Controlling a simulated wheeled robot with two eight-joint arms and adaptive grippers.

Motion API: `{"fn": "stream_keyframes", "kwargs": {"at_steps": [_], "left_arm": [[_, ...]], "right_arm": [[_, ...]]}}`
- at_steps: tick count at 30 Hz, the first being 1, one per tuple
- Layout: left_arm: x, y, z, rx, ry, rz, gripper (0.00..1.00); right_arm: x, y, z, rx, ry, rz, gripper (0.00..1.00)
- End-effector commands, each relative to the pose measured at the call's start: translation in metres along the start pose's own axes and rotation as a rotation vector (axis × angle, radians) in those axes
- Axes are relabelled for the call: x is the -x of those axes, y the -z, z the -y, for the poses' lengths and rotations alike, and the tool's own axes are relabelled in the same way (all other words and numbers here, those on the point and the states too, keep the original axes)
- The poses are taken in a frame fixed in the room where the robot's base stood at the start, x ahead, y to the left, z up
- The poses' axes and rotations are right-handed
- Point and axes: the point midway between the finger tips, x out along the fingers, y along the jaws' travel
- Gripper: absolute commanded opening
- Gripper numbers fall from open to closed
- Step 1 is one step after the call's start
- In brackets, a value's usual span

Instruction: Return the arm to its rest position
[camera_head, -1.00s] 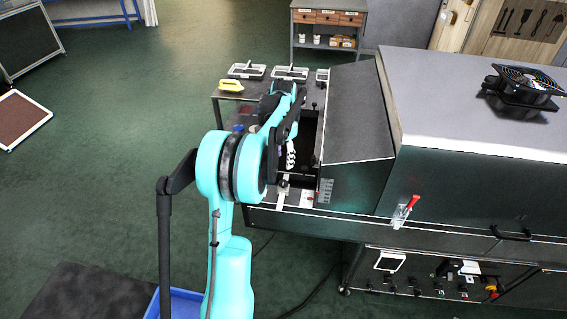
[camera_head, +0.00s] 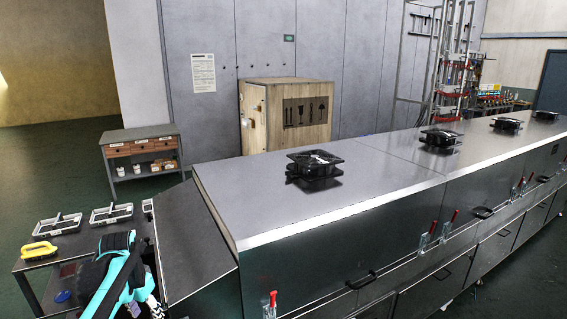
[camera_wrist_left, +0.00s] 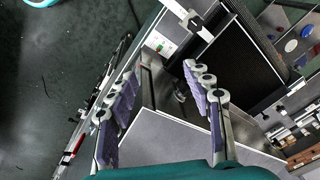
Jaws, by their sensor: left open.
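Beyond the fingers are grey metal surfaces and a dark ribbed panel (camera_wrist_left: 240,62). My right gripper is in neither view.
The tunnel dryer (camera_head: 330,215) runs from lower left to far right, with fans (camera_head: 314,165) on top and red-handled clamps (camera_head: 424,238) along its side. A side table (camera_head: 35,262) holds a yellow-handled tool (camera_head: 39,250) and white-framed trays (camera_head: 58,224). A wooden crate (camera_head: 287,115) stands behind.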

Motion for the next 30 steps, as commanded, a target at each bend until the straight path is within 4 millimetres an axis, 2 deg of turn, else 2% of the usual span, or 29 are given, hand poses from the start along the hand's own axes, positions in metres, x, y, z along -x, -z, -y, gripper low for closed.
{"fn": "stream_keyframes", "kwargs": {"at_steps": [1, 9, 14, 18, 24, 30], "left_arm": [[0.009, -0.005, -0.019, 0.008, 0.01, -0.024, 0.51], [0.038, -0.038, -0.101, 0.079, 0.046, -0.165, 0.51], [0.043, -0.065, -0.144, 0.123, 0.048, -0.255, 0.51], [0.039, -0.091, -0.178, 0.161, 0.037, -0.334, 0.51], [0.026, -0.121, -0.212, 0.208, 0.011, -0.426, 0.51], [0.018, -0.133, -0.226, 0.23, -0.006, -0.466, 0.51]], "right_arm": [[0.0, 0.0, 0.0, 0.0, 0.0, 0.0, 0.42], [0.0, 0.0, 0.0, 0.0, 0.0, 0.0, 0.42], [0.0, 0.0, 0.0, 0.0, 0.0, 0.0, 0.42], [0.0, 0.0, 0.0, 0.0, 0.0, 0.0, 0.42], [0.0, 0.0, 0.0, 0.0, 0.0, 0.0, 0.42], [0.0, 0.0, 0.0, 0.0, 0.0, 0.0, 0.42]]}}
